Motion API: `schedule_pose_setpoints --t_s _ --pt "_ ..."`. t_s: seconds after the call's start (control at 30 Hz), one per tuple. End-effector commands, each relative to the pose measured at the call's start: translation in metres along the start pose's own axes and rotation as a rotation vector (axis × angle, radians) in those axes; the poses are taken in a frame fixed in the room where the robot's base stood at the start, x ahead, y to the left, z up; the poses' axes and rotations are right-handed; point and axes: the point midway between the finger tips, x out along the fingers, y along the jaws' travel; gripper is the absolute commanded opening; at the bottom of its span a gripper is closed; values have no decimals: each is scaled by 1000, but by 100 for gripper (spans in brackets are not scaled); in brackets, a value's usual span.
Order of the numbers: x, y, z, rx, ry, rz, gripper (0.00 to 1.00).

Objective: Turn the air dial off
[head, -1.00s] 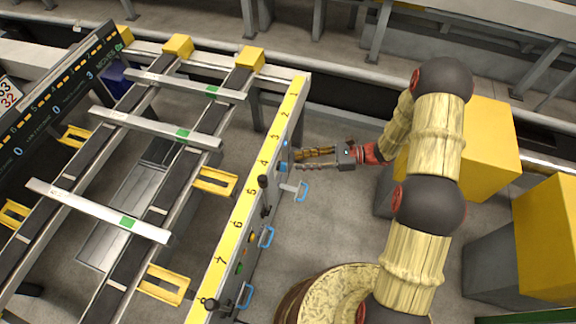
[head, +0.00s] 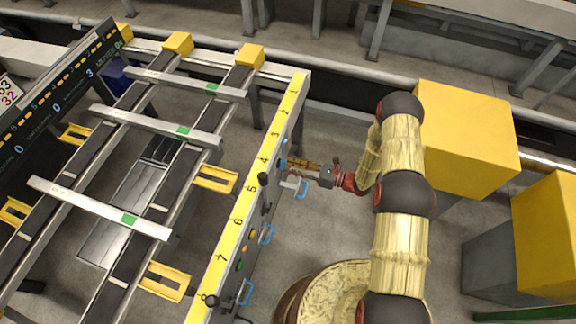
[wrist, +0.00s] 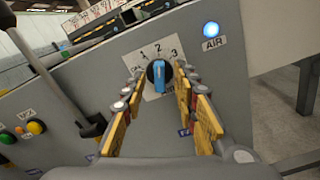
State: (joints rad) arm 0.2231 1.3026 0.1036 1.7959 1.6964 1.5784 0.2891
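The air dial is a blue knob (wrist: 158,75) on a white plate marked 1, 2 and 3 on the grey panel, seen in the wrist view. The knob stands roughly upright; I cannot tell for certain which mark it points at. My gripper (wrist: 160,88) is open, with one yellow finger on each side of the knob. Contact with the knob cannot be made out. In the head view my gripper (head: 287,163) is at the panel's side, near number 4. A round blue lamp (wrist: 211,29) above the AIR label glows.
A black-knobbed lever (wrist: 50,80) stands left of the dial. A green button (wrist: 37,127) and yellow-orange button are farther left. Blue handles (head: 266,235) stick out along the panel. The yellow numbered rail (head: 245,210) runs above it.

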Motion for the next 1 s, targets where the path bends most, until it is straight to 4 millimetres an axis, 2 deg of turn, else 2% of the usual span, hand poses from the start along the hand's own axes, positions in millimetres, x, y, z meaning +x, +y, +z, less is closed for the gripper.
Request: schedule_pose_setpoints --t_s 0.2,0.47,1.0 --pt "16 0 0 1 0 0 30" --pt "17 0 0 0 0 -1 30" --pt "17 0 0 0 0 -1 0"
